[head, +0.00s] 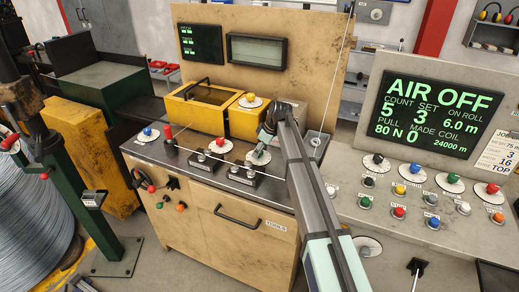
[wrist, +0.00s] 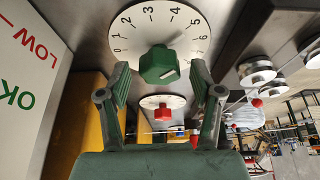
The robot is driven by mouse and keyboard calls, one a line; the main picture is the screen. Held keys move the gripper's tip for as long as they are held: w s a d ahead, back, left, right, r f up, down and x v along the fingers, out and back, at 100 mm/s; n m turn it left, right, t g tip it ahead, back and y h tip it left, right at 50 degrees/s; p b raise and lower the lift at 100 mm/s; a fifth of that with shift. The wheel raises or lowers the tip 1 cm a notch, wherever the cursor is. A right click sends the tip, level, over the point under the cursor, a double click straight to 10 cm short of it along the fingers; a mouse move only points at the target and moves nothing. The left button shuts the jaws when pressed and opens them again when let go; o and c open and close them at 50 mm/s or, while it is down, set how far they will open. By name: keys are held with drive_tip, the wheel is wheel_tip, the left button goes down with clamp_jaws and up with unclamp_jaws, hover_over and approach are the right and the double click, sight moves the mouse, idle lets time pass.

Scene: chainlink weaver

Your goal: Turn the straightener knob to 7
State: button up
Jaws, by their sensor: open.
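A green knob (wrist: 158,65) sits on a white numbered dial (wrist: 185,30) in the wrist view; no label naming it as the straightener is readable. Numbers from 0 to about 6 show around the dial; my right finger is close to the higher end, and I cannot make out a 7. A white mark shows on the knob's face, but its exact reading is unclear. My gripper (wrist: 160,80) is open, one finger on each side of the knob, with gaps visible. In the head view my gripper (head: 268,132) is over the dial (head: 258,158), largely covering the knob.
A red knob on its dial (head: 221,146) is nearby, also in the wrist view (wrist: 162,113). Metal rollers (head: 243,175) and a wire run along the bench front. A yellow box (head: 247,122) stands behind. The display panel (head: 427,112) with several knobs is at right.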

drive_tip(key=c, duration=1.1)
drive_tip(key=shift+c, duration=0.2)
drive_tip(key=shift+s+m+b, duration=0.1)
drive_tip(key=shift+m+b, duration=0.2)
drive_tip(key=shift+m, duration=0.1)
drive_tip(key=shift+f+m+t+b, duration=0.1)
drive_tip(key=shift+m+t+b, duration=0.3)
drive_tip(key=shift+m, duration=0.2)
drive_tip(key=shift+s+a+m+t+h+b, duration=0.1)
drive_tip(key=shift+m+t+h+b, duration=0.35)
drive_tip(key=shift+m, duration=0.75)
drive_tip(key=m+h, duration=0.1)
drive_tip(key=m, duration=0.2)
drive_tip(key=m+t+h+b, duration=0.1)
drive_tip(key=m, duration=0.2)
drive_tip(key=shift+a, duration=0.1)
